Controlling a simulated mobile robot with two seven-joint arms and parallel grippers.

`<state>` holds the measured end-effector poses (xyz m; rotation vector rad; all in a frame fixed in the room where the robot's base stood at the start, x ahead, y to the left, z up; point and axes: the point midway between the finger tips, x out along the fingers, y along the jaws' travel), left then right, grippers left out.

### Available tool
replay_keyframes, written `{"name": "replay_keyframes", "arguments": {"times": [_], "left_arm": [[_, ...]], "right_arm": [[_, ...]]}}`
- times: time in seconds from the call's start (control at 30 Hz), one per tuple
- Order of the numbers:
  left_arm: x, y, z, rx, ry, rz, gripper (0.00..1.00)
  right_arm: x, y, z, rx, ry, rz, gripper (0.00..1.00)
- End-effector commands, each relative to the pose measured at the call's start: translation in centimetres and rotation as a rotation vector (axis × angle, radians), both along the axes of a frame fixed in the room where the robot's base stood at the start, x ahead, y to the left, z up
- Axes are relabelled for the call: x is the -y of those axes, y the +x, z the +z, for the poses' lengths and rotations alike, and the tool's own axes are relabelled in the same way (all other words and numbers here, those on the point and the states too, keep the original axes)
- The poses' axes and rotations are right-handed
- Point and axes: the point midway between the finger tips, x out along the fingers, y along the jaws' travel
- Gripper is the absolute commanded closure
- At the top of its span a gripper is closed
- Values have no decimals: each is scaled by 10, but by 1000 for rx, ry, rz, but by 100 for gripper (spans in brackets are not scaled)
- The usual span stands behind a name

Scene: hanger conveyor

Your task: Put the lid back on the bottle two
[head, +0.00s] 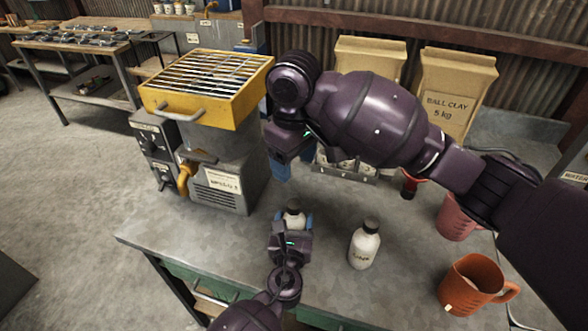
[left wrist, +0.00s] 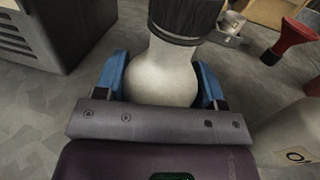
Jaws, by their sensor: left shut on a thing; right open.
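My left gripper (head: 293,222) is shut on a pale bottle (head: 294,214) that stands near the left part of the table. In the left wrist view the blue fingers flank this bottle (left wrist: 162,75), and a black ribbed lid (left wrist: 186,16) sits at its top. A second white bottle (head: 363,249) with a black lid (head: 371,226) stands upright to the right.
A yellow-topped grey machine (head: 215,130) stands at the table's left. A pink mug (head: 455,219) and an orange mug (head: 472,288) stand right. The table (head: 330,291) is clear in front.

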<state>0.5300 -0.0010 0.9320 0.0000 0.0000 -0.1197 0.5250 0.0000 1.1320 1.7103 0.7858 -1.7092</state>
Motion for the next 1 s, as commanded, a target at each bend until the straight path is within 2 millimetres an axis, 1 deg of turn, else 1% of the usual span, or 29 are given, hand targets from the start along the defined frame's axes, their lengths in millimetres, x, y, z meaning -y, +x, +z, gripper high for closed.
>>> {"name": "replay_keyframes", "arguments": {"times": [0.27, 0.3, 0.47, 0.5, 0.8, 0.87, 1.0], "left_arm": [[0, 0, 0, 0, 0, 0, 100], [0, 0, 0, 0, 0, 0, 34], [0, 0, 0, 0, 0, 0, 9], [0, 0, 0, 0, 0, 0, 7], [0, -2, 0, 0, 0, 0, 7], [-1, -6, -1, -1, 0, 0, 7], [-3, -23, -1, -2, -1, 0, 7]], "right_arm": [[0, 0, 1, 0, 0, 0, 36], [0, 0, 1, 0, 0, -1, 36], [0, 0, 1, -1, -1, -1, 36], [0, 0, 1, -1, -1, -1, 36], [0, 0, 1, -1, -1, -1, 36], [0, 0, 1, -1, -1, -1, 36], [0, 0, 0, -1, -1, -1, 36]]}}
